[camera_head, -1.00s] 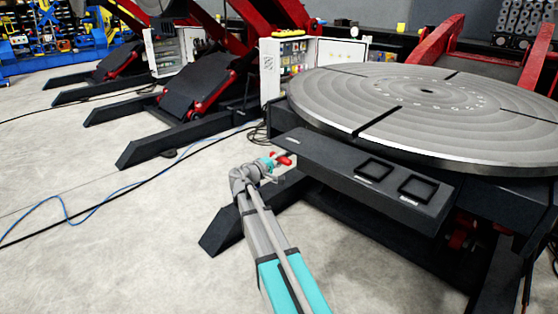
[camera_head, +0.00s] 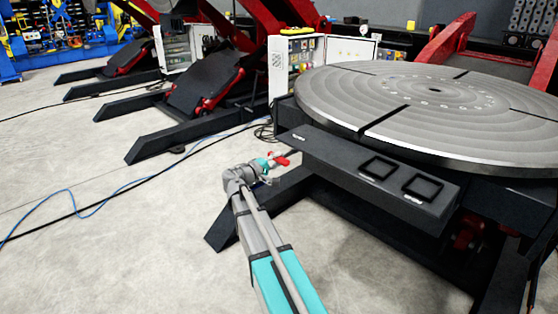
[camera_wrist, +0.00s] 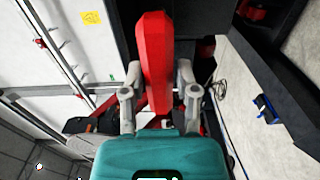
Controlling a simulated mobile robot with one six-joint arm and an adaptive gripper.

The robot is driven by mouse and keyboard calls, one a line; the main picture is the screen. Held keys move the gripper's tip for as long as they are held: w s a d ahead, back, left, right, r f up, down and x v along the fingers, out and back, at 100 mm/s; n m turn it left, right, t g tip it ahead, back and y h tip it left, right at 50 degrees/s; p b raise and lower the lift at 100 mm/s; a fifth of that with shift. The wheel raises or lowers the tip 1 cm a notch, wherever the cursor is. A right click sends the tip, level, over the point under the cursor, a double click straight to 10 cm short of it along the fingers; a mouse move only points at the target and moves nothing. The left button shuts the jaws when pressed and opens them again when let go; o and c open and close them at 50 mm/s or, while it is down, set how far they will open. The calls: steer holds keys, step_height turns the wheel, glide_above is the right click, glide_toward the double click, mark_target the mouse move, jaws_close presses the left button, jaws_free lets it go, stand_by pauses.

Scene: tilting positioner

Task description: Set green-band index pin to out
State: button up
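My gripper (camera_head: 268,163) is low at the left end of the positioner's dark front shelf. In the wrist view its two grey fingers (camera_wrist: 159,78) stand apart, with a long red bar (camera_wrist: 155,50) showing between them. Narrow gaps seem to show beside the bar; I cannot tell whether it is held or lies beyond the fingertips. A small red part (camera_head: 282,160) also shows at the gripper in the head view. I cannot make out a green-band index pin in either view.
The round grooved table (camera_head: 400,95) sits above the dark front shelf (camera_head: 330,160) with two black square frames. Dark floor legs (camera_head: 165,140) and an open white control cabinet (camera_head: 290,65) stand behind. Cables (camera_head: 100,200) cross the floor; the concrete at front left is clear.

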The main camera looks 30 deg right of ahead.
steer(key=shift+d, duration=0.15)
steer(key=shift+v, duration=6.05)
